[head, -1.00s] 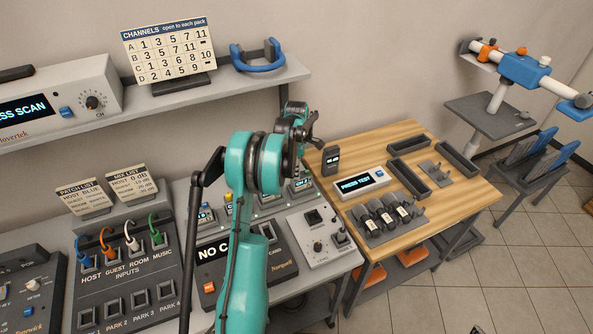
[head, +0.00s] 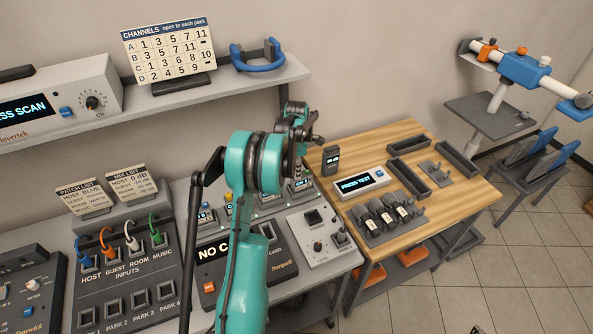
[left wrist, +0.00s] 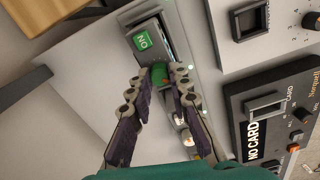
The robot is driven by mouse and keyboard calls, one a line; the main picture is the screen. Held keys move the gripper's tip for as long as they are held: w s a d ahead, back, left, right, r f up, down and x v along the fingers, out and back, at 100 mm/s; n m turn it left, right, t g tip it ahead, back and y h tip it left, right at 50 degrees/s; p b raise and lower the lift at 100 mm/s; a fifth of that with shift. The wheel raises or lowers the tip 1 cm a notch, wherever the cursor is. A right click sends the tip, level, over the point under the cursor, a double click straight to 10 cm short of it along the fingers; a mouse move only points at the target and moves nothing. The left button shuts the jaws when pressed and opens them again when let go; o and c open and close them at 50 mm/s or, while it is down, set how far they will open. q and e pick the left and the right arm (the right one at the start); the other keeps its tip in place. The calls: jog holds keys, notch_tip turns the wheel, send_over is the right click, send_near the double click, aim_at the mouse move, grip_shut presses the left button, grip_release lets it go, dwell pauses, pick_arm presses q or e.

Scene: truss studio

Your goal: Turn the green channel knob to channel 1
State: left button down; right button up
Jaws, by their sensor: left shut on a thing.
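The green channel knob (left wrist: 160,76) is between the fingertips of my left gripper (left wrist: 162,82) in the left wrist view. The fingers press on it from both sides, so the gripper is shut on it. In the head view my left arm reaches over the row of receivers and hides the knob and most of the fingers. A receiver screen (head: 300,183) shows beside my wrist, its text too small to read surely.
The channel chart (head: 168,50) stands on the shelf above. The NO CARD unit (left wrist: 268,120) is close to the receivers. A patch panel (head: 125,285) with coloured cables is at the left. A wooden table (head: 440,205) with a tester (head: 360,182) is at the right.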

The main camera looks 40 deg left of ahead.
pick_arm(q)
jog(key=c, duration=1.7)
grip_release()
notch_tip(320, 180, up, 12)
jog(key=shift+r, duration=0.1)
jog(key=shift+d, duration=0.1)
jog(key=s+d+r+m+t+b, duration=0.1)
jog(key=s+d+r+m+t, duration=0.15)
jog(key=s+d+m, duration=0.55)
jog(key=s+d+r+m+t+b, duration=0.1)
jog(key=d+r+m, duration=0.4)
jog(key=d, duration=0.7)
jog(key=s+d+f+m+t, duration=0.1)
jog(key=s+d+f+m, duration=0.2)
jog(key=s+m, duration=0.1)
jog(key=s+d+f+m+t, duration=0.1)
jog(key=s+d+f+m, duration=0.2)
jog(key=s+d+m, duration=0.1)
jog(key=s+d+f+m+t+b, duration=0.1)
jog(key=s+d+f+m, duration=0.2)
jog(key=s+m, duration=0.3)
jog(key=shift+s+d+m+t, duration=0.15)
jog(key=shift+d+m+t, duration=0.1)
jog(key=shift+d+m, duration=0.45)
